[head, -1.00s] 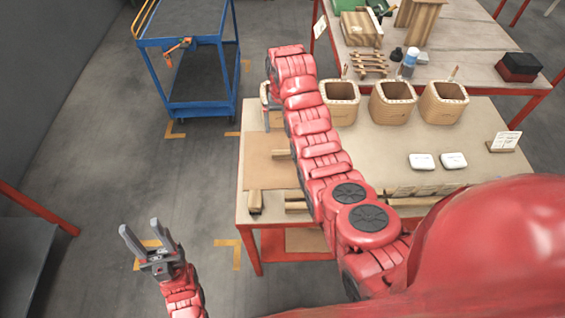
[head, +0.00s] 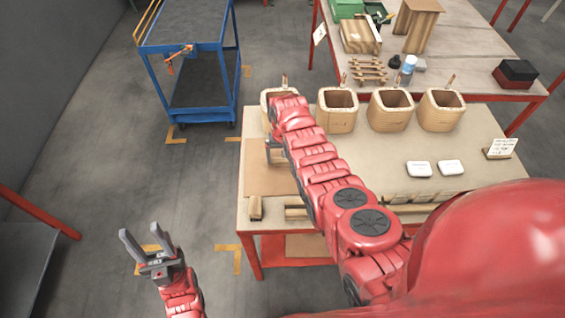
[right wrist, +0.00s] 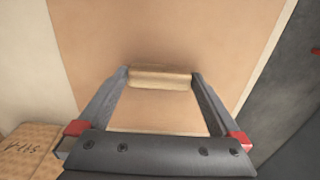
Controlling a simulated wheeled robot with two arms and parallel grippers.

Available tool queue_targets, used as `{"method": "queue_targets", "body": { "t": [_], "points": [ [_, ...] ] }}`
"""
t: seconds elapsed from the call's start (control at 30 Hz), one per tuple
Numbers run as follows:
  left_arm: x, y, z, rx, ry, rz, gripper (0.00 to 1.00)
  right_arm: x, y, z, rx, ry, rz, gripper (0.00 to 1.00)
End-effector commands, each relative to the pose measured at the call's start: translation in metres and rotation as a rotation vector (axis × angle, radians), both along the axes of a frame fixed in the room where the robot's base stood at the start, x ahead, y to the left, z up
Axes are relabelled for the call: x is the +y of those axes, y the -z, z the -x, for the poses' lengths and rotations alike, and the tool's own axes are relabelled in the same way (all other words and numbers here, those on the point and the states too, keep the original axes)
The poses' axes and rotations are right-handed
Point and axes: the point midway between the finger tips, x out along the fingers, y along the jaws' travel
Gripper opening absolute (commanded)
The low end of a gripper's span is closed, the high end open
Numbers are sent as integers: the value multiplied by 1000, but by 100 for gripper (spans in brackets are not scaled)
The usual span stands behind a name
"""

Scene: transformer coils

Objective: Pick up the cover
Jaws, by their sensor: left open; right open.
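A pale tan, bar-shaped piece (right wrist: 160,77), which looks like the cover, lies crosswise on the brown mat in the right wrist view. It sits between the fingertips of my right gripper (right wrist: 161,74), which is open; I cannot tell whether the fingers touch it. In the head view my right gripper (head: 275,152) is low over the brown mat (head: 268,181), partly hidden by my forearm. My left gripper (head: 143,248) is open and empty, over the floor left of the table.
Several tan coils (head: 337,112) stand in a row along the table's (head: 480,140) far side. Two white boxes (head: 420,169) and a small sign (head: 499,149) are at right. Wooden pieces (head: 255,208) lie by the front edge. A blue cart (head: 188,75) stands beyond.

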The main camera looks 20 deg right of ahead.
Motion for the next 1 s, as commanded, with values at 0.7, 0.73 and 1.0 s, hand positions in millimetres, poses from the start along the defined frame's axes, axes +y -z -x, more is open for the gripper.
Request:
{"method": "queue_targets", "body": {
  "t": [0.7, 0.73, 1.0],
  "points": [
    [0, 0, 0, 0, 0, 0, 50, 0, 0, 0, -1, 0, 0, 16],
    [0, 0, 0, 0, 0, 0, 50, 0, 0, 0, -1, 0, 0, 16],
    [0, 0, 0, 0, 0, 0, 50, 0, -1, 0, -1, 0, 0, 16]
  ]
}}
